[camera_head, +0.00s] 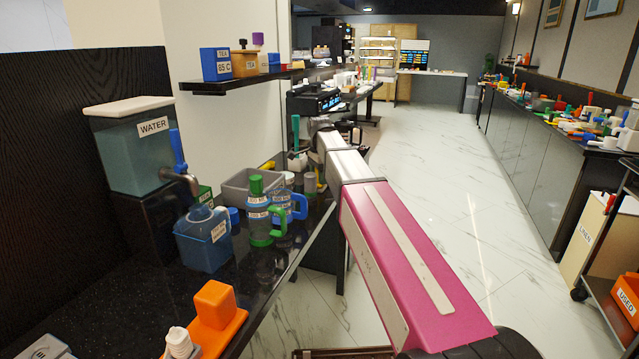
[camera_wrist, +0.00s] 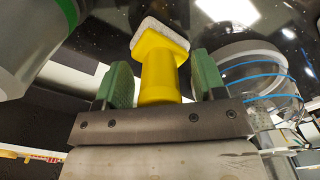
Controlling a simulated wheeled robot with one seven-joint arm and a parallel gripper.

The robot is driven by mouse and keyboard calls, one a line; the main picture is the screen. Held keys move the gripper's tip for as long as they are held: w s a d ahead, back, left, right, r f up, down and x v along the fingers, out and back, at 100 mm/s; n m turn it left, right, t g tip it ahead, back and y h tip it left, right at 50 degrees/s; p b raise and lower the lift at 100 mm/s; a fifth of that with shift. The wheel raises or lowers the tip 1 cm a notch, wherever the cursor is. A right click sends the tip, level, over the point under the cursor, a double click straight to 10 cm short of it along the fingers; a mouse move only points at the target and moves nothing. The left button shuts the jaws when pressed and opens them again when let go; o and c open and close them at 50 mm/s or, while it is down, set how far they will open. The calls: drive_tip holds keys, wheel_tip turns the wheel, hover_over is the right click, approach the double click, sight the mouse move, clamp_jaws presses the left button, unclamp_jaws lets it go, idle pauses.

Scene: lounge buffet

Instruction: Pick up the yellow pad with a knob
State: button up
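The yellow pad with a knob (camera_wrist: 160,75) is in the middle of the wrist view. It has a thick round yellow knob, a square yellow plate and a whitish pad face at the far end. My gripper (camera_wrist: 162,64) has its two green fingers on either side of the knob. A narrow gap shows between the knob and each finger, so the gripper looks open around it. In the head view my arm reaches along the counter and hides most of the gripper; I cannot make out the pad there with certainty.
In the wrist view a clear jar with blue lines (camera_wrist: 262,75) is close on the right and a grey vessel with a green rim (camera_wrist: 35,45) on the left. In the head view, labelled jugs (camera_head: 260,215), a grey bin (camera_head: 238,188) and a water tank (camera_head: 130,150) crowd the dark counter.

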drive_tip(key=c, duration=0.9)
wheel_tip(320, 180, up, 10)
